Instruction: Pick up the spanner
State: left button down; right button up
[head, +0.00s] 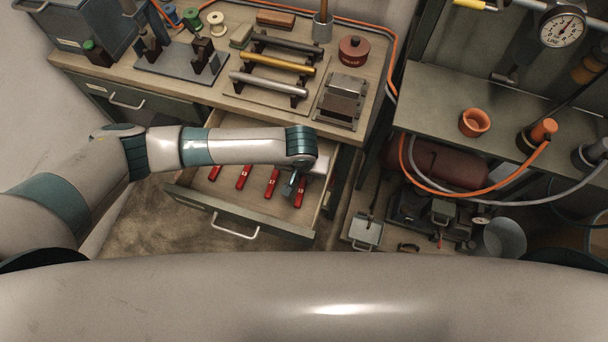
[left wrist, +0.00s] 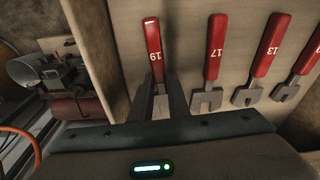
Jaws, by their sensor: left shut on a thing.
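Several red-handled spanners lie in a row in the open drawer (head: 229,219). In the left wrist view they include the spanner marked 19 (left wrist: 152,37), the spanner marked 17 (left wrist: 214,45) and the spanner marked 13 (left wrist: 268,46). My left gripper (head: 292,184) reaches down into the drawer at the right end of the row. In the left wrist view its fingers (left wrist: 160,94) are shut on spanner 19 below its red handle. The fingers partly hide its grey jaw end. I cannot tell whether it is clear of the drawer floor. My right gripper is not in view.
The drawer's right wall (head: 330,181) is close to my left gripper. Above the drawer, the bench top (head: 210,97) carries a rack of metal rods (head: 279,65), a red tin (head: 353,50) and a metal block (head: 342,99). A shelf with hoses (head: 440,90) stands at the right.

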aim_at(304, 178)
pick_arm(q)
jog(key=shift+r, duration=0.15)
notch_tip(304, 178, up, 18)
jog(key=b, duration=0.2)
jog(key=shift+f, duration=0.2)
dwell(0.5)
jog(key=s+a+f+n, duration=0.1)
jog(key=a, duration=0.9)
jog(key=s+a+f+n, duration=0.1)
jog(key=s+a, duration=0.1)
jog(key=a, duration=0.8)
jog(key=shift+s+a+f+n, duration=0.2)
jog(key=shift+s+n, duration=0.05)
jog(key=shift+n, duration=0.05)
